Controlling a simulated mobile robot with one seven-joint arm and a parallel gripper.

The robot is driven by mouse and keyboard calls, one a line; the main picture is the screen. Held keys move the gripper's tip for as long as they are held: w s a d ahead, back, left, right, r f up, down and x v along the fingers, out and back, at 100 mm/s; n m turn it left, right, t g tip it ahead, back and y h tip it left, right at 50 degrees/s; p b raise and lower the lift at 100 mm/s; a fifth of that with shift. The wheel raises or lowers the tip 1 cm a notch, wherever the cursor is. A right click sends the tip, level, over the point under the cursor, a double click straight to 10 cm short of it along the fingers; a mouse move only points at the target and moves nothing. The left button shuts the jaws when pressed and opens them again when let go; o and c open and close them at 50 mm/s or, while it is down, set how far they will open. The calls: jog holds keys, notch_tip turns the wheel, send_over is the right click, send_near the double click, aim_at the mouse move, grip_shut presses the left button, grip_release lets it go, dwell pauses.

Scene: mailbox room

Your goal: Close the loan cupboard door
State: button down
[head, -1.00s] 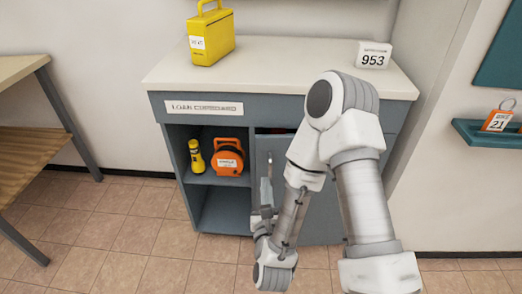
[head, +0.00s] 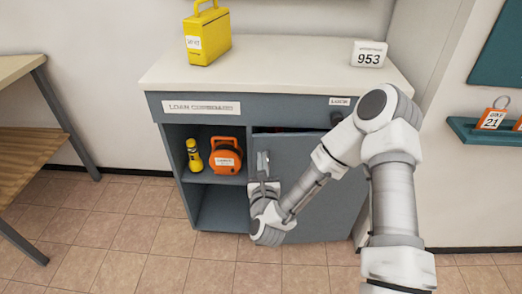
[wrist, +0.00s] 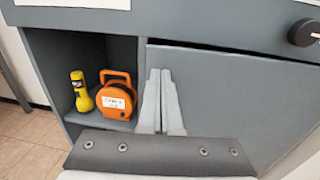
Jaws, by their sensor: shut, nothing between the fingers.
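The loan cupboard (head: 165,150) is a grey unit with a pale top and a "LOAN CUPBOARD" label. Its grey door (head: 325,190) covers the right half and stands slightly ajar, with a dark gap along its top edge. The door also fills the right of the wrist view (wrist: 225,105). My gripper (head: 263,160) is shut and empty, in front of the door near its left edge. In the wrist view its fingers (wrist: 160,78) lie together over that edge; whether they touch the door I cannot tell. My arm hides part of the door's right side.
The open left bay holds a yellow torch (head: 194,156) and an orange reel (head: 226,157). A yellow case (head: 208,38) and a "953" sign (head: 369,54) stand on top. A black knob (wrist: 304,32) is at the upper right. A table (head: 30,110) stands left; floor in front is clear.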

aim_at(259, 141)
jog(key=shift+w+a+b, duration=0.2)
jog(key=shift+w+b, duration=0.15)
jog(key=shift+w, duration=2)
jog(key=w, duration=0.1)
jog(key=w+m+h+b, duration=0.1)
jog(key=w, duration=0.1)
jog(key=w+h, duration=0.1)
jog(key=w, duration=0.1)
jog(key=shift+a, duration=0.25)
jog(key=shift+w+r+m+b, duration=0.25)
jog(key=shift+r+m+b, duration=0.05)
jog(key=shift+s, duration=0.1)
